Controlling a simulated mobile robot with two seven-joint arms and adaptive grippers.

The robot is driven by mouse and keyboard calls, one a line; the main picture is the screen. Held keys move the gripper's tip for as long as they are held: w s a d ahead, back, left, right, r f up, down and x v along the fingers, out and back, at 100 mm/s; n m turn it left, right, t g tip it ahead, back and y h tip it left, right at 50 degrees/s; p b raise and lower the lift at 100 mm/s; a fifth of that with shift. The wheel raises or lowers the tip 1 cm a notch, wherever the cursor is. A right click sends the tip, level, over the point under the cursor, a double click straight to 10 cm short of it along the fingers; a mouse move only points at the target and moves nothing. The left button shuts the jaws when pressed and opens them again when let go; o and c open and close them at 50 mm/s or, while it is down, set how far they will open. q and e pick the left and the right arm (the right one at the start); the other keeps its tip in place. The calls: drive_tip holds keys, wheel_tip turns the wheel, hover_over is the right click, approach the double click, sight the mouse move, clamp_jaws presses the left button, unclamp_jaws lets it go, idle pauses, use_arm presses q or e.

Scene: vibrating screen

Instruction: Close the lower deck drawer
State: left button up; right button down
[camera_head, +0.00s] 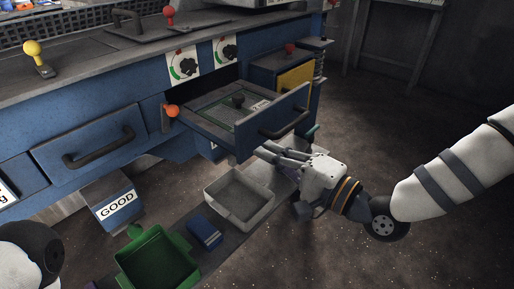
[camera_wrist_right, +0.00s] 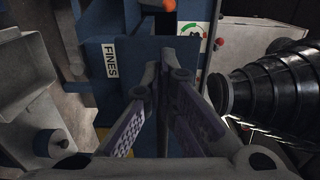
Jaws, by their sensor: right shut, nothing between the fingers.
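A blue drawer (camera_head: 264,131) with a dark bar handle (camera_head: 285,125) stands pulled out of the blue machine in the head view. A framed screen panel with a dark knob lies inside it. My right gripper (camera_head: 264,150) is shut and empty, low beside the drawer's front panel and partly under it. Whether it touches the drawer cannot be told. In the right wrist view the closed fingers (camera_wrist_right: 167,58) point toward blue parts of the machine, beside a "FINES" label (camera_wrist_right: 110,62). My left gripper is out of view.
A second drawer (camera_head: 90,147) at the left is closed. An orange knob (camera_head: 172,110) sits left of the open drawer. Below stand a grey bin (camera_head: 240,222), a green bin (camera_head: 128,272) and a "GOOD" chute (camera_head: 110,190). Floor on the right is clear around my arm.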

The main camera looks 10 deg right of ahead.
sight(246, 141)
drive_tip(key=shift+x, duration=1.75)
